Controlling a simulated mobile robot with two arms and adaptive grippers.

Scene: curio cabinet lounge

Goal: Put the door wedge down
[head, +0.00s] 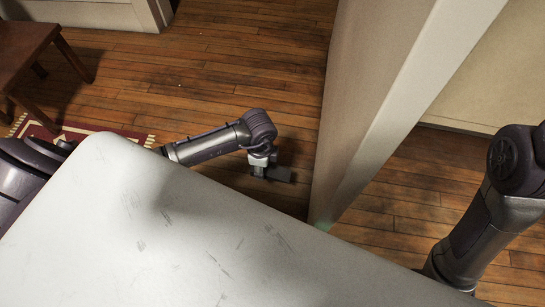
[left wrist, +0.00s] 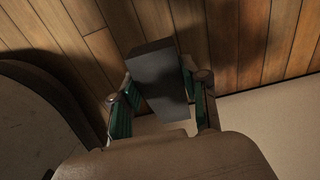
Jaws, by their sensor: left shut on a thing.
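The door wedge (left wrist: 160,75) is a dark grey block. In the left wrist view it sits between the two green-lined fingers of my left gripper (left wrist: 161,103), which is shut on it. In the head view my left gripper (head: 263,166) is held near the pale upright panel, with the dark wedge (head: 281,174) sticking out to the right toward the panel. Wooden floor shows below and around it; I cannot tell how high the wedge is above the floor. My right arm shows at the right edge of the head view, but its gripper is out of view.
A tall pale panel (head: 372,95), maybe a door or wall end, stands just right of my left gripper. A brown wooden stool or table (head: 22,45) and a red patterned rug (head: 85,130) are at the left. The plank floor (head: 215,75) beyond the gripper is clear.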

